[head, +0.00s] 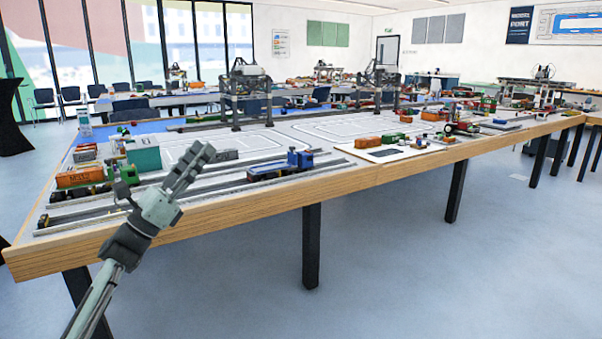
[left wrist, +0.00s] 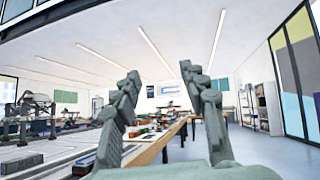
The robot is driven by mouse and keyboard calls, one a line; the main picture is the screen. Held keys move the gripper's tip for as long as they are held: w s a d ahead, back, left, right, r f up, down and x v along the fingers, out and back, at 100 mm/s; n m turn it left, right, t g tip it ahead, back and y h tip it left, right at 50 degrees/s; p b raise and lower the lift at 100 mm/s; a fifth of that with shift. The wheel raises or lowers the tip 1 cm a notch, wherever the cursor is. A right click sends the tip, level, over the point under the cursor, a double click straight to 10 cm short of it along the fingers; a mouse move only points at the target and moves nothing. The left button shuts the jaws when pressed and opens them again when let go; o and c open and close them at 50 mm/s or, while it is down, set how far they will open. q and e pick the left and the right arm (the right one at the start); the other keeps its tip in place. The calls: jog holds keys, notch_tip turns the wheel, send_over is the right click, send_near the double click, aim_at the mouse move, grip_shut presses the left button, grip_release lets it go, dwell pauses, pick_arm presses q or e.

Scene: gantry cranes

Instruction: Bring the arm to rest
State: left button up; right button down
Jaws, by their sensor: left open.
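My left arm comes in from the lower left in the head view. Its gripper (head: 190,167) points up and to the right, in front of the near edge of the long wooden table (head: 240,215). In the left wrist view, the two fingers of the left gripper (left wrist: 165,100) stand wide apart with nothing between them. The gripper is open and empty. My right gripper is in neither view.
On the table near the gripper are a blue flatbed wagon (head: 285,167), an orange container (head: 80,177) and a teal container (head: 144,153). Model gantry cranes (head: 251,92) stand farther back. The floor (head: 400,260) in front of the table is clear.

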pick_arm(q)
jog(key=w+a+f+n+t+y, duration=0.1)
jog(key=w+a+f+n+y, duration=0.5)
jog(key=n+y, duration=0.65)
jog(key=w+a+f+n+t+y, duration=0.1)
jog(key=w+a+f+n+y, duration=0.6)
jog(key=n, duration=1)
jog(key=s+a+f+n+g+y, duration=0.25)
jog(key=s+f+n+g, duration=0.2)
jog(key=f+n, duration=0.3)
jog(key=s+a+f+n+g+y, duration=0.1)
jog(key=s+a+f+n+g, duration=0.25)
jog(key=f+n+g, duration=0.35)
jog(key=s+d+f+m+g+h, duration=0.1)
jog(key=s+d+f, duration=0.2)
jog(key=s+f, duration=0.9)
jog(key=s+d+f+m+g+h, duration=0.1)
jog(key=s+d+f, duration=0.2)
jog(key=s+f, duration=0.9)
jog(key=s+d+f+g, duration=0.2)
jog(key=s+d+f, duration=0.1)
jog(key=s+f, duration=0.6)
jog(key=s+d+f+g+h, duration=0.1)
jog(key=s+d+f+g, duration=0.1)
jog(key=s+f, duration=0.6)
jog(key=s+d, duration=0.1)
jog(key=s, duration=0.6)
jog(key=shift+s+f, duration=0.2)
jog(key=shift+f, duration=0.2)
jog(key=shift+g, duration=0.25)
